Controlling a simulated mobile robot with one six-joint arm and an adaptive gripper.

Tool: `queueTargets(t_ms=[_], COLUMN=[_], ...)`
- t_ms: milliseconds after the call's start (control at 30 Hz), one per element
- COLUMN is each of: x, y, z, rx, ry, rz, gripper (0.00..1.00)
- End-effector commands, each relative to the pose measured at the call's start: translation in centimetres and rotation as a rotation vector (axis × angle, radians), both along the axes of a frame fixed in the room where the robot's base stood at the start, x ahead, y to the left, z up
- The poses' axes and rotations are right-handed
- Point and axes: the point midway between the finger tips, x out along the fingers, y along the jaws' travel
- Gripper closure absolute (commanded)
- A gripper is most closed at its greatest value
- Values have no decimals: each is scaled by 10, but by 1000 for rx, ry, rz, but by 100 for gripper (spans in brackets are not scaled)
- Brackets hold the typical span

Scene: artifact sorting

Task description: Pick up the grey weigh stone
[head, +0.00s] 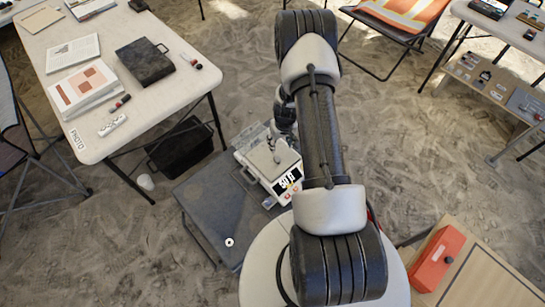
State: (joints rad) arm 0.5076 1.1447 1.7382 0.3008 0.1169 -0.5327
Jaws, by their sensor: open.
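A white scale (288,183) with a lit display stands on a low grey case (215,207) beside the left table. My gripper (277,152) is just above the scale's pan (258,160), pointing down, seen small and partly hidden by my own arm. It is open. I cannot make out a grey weigh stone clearly; the area under my gripper is hard to see. A small white ring-shaped piece (229,242) lies on the near part of the grey case, apart from my gripper.
A white table (85,140) at the left holds papers, a black box (145,62) and small tools. A black crate (180,147) stands under it. A red case (437,259) lies on a wooden surface at the lower right. Sandy floor is open right of my arm.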

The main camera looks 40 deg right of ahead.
Motion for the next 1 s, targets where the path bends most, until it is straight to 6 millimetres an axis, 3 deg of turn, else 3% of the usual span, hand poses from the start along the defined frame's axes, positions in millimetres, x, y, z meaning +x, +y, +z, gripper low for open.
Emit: queueTargets(t_ms=[100, 400, 733, 1000], x=[3, 13, 18, 26], y=[0, -2, -4, -6], z=[-29, -91, -117, -156], rx=[1, 1, 1, 1], ry=[2, 2, 0, 2], rz=[2, 1, 3, 2], gripper=[51, 51, 51, 51])
